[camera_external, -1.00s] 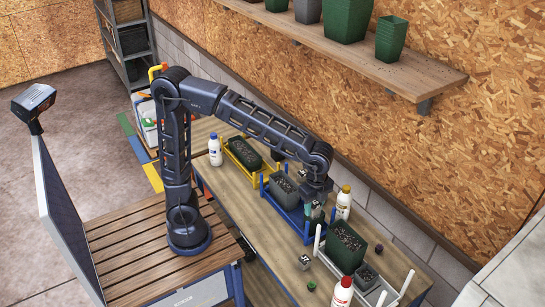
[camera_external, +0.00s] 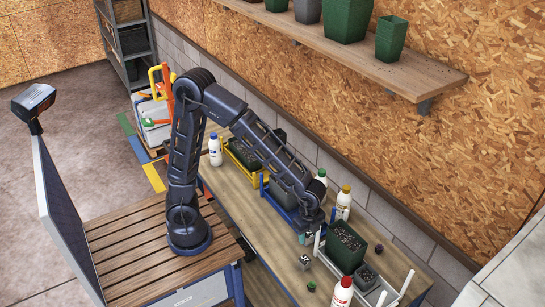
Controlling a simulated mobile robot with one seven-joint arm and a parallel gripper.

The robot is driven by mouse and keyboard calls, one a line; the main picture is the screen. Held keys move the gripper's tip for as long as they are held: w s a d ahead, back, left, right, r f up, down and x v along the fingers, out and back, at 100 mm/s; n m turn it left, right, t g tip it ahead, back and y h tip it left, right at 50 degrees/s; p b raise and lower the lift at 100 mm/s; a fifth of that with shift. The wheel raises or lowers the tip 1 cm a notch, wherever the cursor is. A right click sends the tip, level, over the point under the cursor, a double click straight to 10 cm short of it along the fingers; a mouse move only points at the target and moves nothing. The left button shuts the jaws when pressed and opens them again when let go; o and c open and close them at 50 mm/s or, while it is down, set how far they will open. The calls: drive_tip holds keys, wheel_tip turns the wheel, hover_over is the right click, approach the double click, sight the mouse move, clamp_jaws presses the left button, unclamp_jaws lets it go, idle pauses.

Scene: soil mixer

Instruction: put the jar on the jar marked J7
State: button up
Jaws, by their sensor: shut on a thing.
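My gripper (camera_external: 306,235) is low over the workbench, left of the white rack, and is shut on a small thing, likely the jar. The arm and fingers hide most of it; only a small teal and pale patch shows, and I cannot tell whether it touches the bench. A small pale jar (camera_external: 304,263) with dark marks stands on the bench just below the gripper in the picture. Its marking is too small to read, so I cannot tell if it is J7.
A small dark green item (camera_external: 311,286) lies near the bench front. The white rack (camera_external: 327,262) holds dark planters, with a red-capped white bottle (camera_external: 342,292) beside it. A yellow-capped bottle (camera_external: 343,203) stands behind the gripper. Blue and yellow racks (camera_external: 264,186) are further left.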

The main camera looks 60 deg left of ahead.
sight(305, 258)
wheel_tip(305, 258, down, 11)
drive_tip(key=shift+r, duration=0.2)
idle(0.3)
drive_tip(key=shift+f, duration=0.1)
drive_tip(key=o, duration=1)
wheel_tip(305, 258, up, 12)
drive_tip(key=shift+r, duration=0.1)
drive_tip(key=w+a+r+n+t, duration=0.1)
drive_tip(key=a+r+n, duration=0.35)
drive_tip(key=a, duration=0.65)
drive_tip(key=w+a+r+n+t, duration=0.15)
drive_tip(key=a+r+n, duration=0.3)
drive_tip(key=a, duration=0.75)
drive_tip(key=s+a+r+n+t, duration=0.1)
drive_tip(key=s+a+n, duration=0.3)
drive_tip(key=a, duration=0.5)
drive_tip(key=s+a+r+n+t, duration=0.1)
drive_tip(key=s+a+r+n, duration=0.1)
drive_tip(key=s+a+n, duration=0.3)
drive_tip(key=s+a, duration=0.1)
drive_tip(key=a, duration=0.3)
drive_tip(key=shift+s+a+r, duration=0.25)
drive_tip(key=shift+s+a, duration=0.05)
